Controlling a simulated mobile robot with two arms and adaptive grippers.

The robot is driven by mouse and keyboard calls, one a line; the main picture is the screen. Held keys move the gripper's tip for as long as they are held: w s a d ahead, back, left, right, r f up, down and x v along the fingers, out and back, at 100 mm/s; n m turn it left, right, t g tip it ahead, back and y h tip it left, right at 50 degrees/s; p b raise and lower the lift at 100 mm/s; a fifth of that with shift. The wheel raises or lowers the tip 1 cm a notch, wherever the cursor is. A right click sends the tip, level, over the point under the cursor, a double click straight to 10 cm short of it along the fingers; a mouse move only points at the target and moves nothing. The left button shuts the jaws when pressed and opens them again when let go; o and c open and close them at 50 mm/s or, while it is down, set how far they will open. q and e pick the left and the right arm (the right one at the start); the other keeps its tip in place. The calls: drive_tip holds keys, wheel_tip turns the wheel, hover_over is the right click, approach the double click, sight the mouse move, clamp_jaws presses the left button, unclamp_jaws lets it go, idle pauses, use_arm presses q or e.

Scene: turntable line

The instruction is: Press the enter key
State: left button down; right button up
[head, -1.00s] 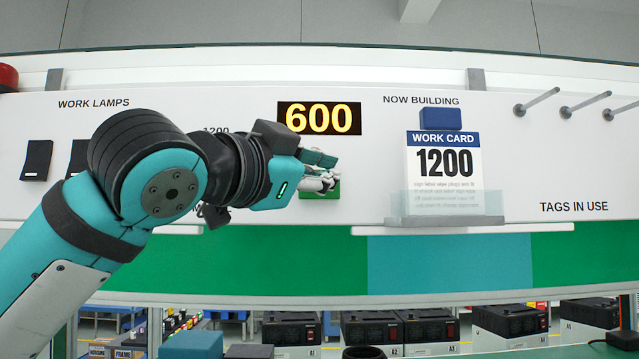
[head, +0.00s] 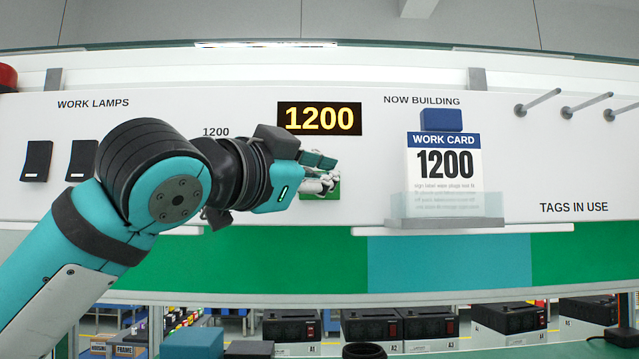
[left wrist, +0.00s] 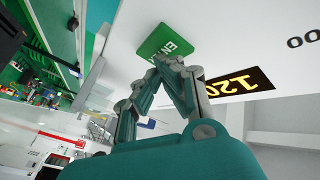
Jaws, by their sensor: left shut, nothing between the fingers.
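The green enter key (head: 333,190) sits on the white panel below the display. In the left wrist view the key (left wrist: 168,41) shows white letters, partly visible. My left gripper (head: 328,183) is shut and empty, its fingertips at the key in the head view and hiding part of it. In the left wrist view the fingertips (left wrist: 160,60) are close to the key's edge; I cannot tell whether they touch it. The display (head: 319,118) reads 1200 in yellow digits. My right gripper is not in view.
The work card (head: 443,165) reading 1200 stands in a clear holder (head: 446,208) right of the display. Two black switches (head: 37,161) are under the WORK LAMPS label, near my left arm. Metal pegs (head: 537,102) stick out at the upper right. Black boxes (head: 371,326) stand below the panel.

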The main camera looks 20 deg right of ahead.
use_arm(q)
drive_tip(key=shift+s, duration=0.1)
drive_tip(key=shift+s+a+f+b, duration=0.1)
drive_tip(key=shift+s+f+b, duration=0.05)
drive_tip(key=shift+s+b, duration=0.2)
drive_tip(key=shift+s+a, duration=0.1)
drive_tip(key=shift+s, duration=0.2)
drive_tip(key=s+b, duration=0.1)
drive_tip(key=s, duration=0.1)
drive_tip(key=s+a+b, duration=0.1)
drive_tip(key=s, duration=0.2)
drive_tip(key=shift+a, duration=0.2)
drive_tip(key=shift+w, duration=0.1)
idle(0.7)
